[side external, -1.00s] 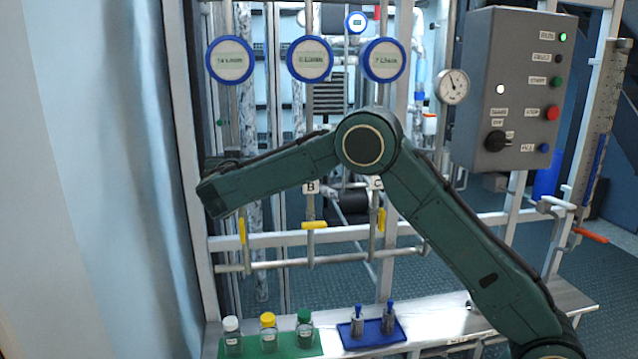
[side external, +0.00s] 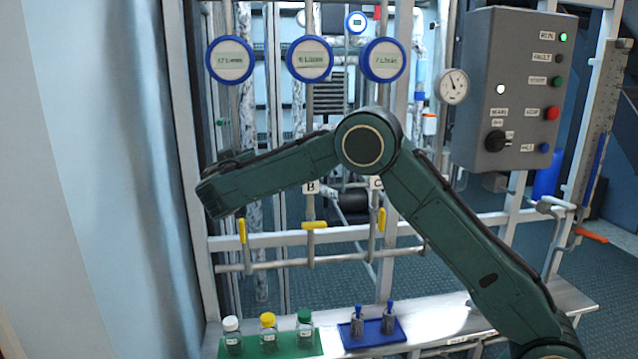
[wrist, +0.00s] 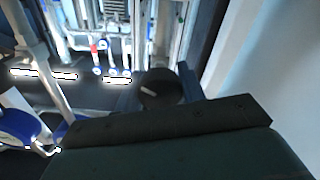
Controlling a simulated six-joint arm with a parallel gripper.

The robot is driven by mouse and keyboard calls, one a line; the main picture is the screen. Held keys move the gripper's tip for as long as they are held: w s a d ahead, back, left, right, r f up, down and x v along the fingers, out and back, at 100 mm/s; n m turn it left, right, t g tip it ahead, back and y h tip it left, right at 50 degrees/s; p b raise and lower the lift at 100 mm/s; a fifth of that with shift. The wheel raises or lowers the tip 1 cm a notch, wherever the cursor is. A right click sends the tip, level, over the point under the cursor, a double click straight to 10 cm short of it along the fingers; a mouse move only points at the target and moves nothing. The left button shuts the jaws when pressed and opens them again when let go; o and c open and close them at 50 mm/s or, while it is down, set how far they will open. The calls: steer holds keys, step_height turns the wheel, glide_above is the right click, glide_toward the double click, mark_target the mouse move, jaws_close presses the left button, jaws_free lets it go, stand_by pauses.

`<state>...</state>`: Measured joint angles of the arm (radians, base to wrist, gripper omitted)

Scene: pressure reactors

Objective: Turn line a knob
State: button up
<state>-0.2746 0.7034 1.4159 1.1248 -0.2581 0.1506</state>
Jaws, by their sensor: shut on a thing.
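A round black knob (wrist: 160,93) with a pale mark on its face shows in the wrist view, just past the dark body of my gripper (wrist: 162,76). My gripper is shut on this knob, though the fingers are hard to make out against it. In the side view my forearm's end hides the gripper, the knob and any label for line A. The left blue-rimmed flow display (side external: 230,60) hangs above that spot and seems to read about 12 L/min.
Displays (side external: 310,58) and (side external: 384,60) for the other lines hang alongside. Labels B (side external: 311,187) and C (side external: 377,183) sit above yellow valve handles (side external: 314,225). A grey control box (side external: 512,90) stands right. Capped bottles (side external: 268,335) occupy a green mat (side external: 287,350) on the bench.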

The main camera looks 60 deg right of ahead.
steer(key=shift+n, duration=0.3)
steer(key=o, duration=1)
steer(key=shift+c, duration=0.2)
steer(key=shift+a, duration=0.1)
steer(key=v, duration=1.3)
steer(key=shift+s+a, duration=0.2)
steer(key=shift+s, duration=0.1)
